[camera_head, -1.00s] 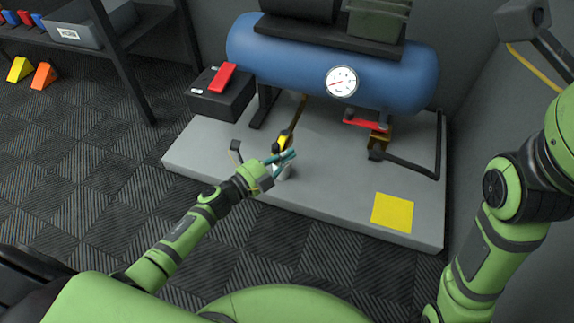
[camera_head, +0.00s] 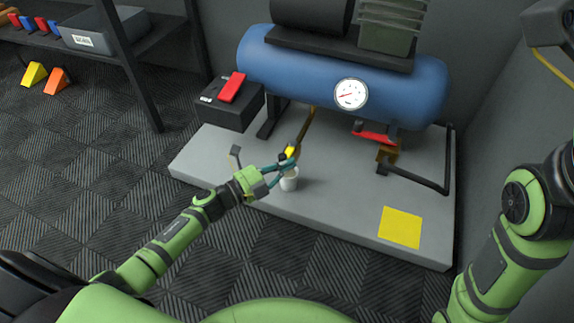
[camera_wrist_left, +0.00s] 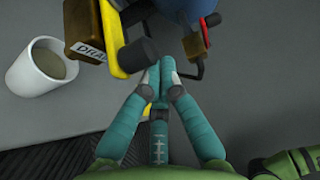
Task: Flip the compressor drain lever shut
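The drain lever is a yellow bar with a black end; it shows in the head view (camera_head: 291,152) below the blue compressor tank (camera_head: 340,75). In the left wrist view the yellow lever (camera_wrist_left: 117,55) runs beside a brass valve (camera_wrist_left: 92,28) with a partly hidden label. My left gripper (camera_head: 292,163) is by the lever in the head view. In the left wrist view its teal fingertips (camera_wrist_left: 161,70) are together, with nothing visible between them. The lever's black end lies just left of the tips; contact is unclear. My right gripper is out of view.
A white cup (camera_head: 289,180) stands on the grey plinth (camera_head: 340,208) close to my left fingers, and also shows in the wrist view (camera_wrist_left: 42,68). A red lever (camera_head: 375,134) sits under the tank's right. A yellow square (camera_head: 401,227) lies at front right.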

